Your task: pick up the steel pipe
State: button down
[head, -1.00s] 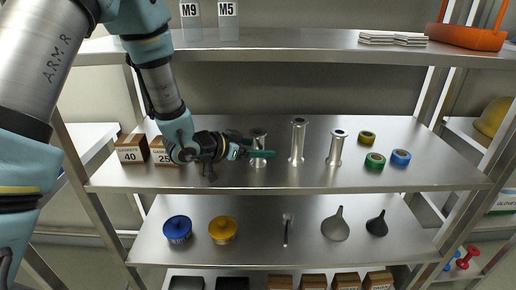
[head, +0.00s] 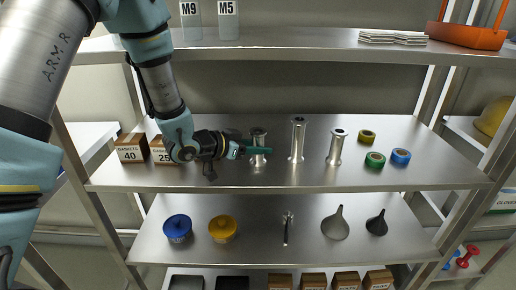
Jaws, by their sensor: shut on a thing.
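Three upright steel pipes with flanged ends stand on the middle shelf (head: 330,177). The leftmost steel pipe (head: 258,138) is short, and my gripper (head: 258,150) is shut on it from the left, its dark green fingers around the pipe's middle. A taller steel pipe (head: 297,140) stands to its right, apart from the fingers. A third steel pipe (head: 336,147) stands further right. Whether the held pipe's base touches the shelf is hard to tell.
Gasket boxes (head: 131,149) stand left, behind my wrist. Yellow, green (head: 375,160) and blue (head: 400,157) tape rolls lie right. The upper shelf (head: 300,45) is overhead. The lower shelf holds a blue pot (head: 177,228), a yellow pot (head: 222,229) and funnels (head: 335,224).

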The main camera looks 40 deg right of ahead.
aim_at(253, 136)
jog(key=shift+r, duration=0.2)
jog(key=shift+r+b, duration=0.35)
jog(key=shift+r, duration=0.2)
jog(key=shift+r+b, duration=0.35)
jog(key=shift+r, duration=0.55)
jog(key=a+b, duration=0.1)
jog(key=a, duration=0.4)
jog(key=a+b, duration=0.2)
jog(key=a, duration=0.4)
jog(key=w+a+b, duration=0.1)
jog(key=a, duration=0.5)
jog(key=shift+a+r, duration=0.1)
jog(key=shift+a, duration=0.45)
